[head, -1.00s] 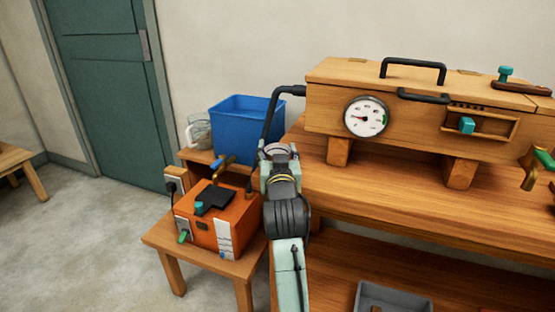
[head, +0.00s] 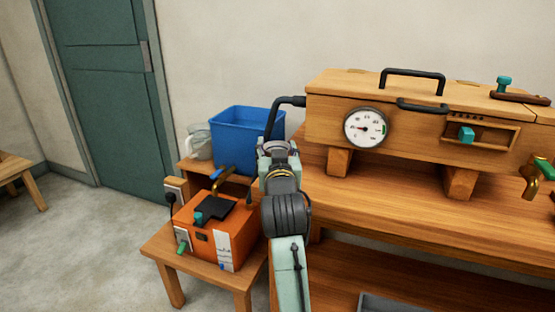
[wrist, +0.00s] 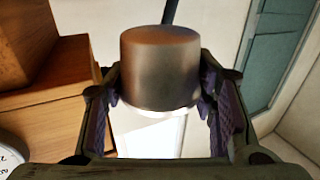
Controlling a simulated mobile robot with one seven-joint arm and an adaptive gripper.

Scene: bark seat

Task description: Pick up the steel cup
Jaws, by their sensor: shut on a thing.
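The steel cup (wrist: 160,68), a dull grey-brown metal cylinder, is held between the two fingers of my gripper (wrist: 163,100) in the wrist view. The fingers touch it on both sides. Its closed, flat end faces up in that picture. In the head view my gripper (head: 277,150) is in front of the bench's left end, with only the round rim of the cup (head: 279,146) showing between the fingers.
A wooden box with a dial gauge (head: 366,127) stands on the wooden bench (head: 400,215). A blue bin (head: 238,135) and a glass jug (head: 199,142) are behind left. An orange box (head: 215,235) sits on a low stool.

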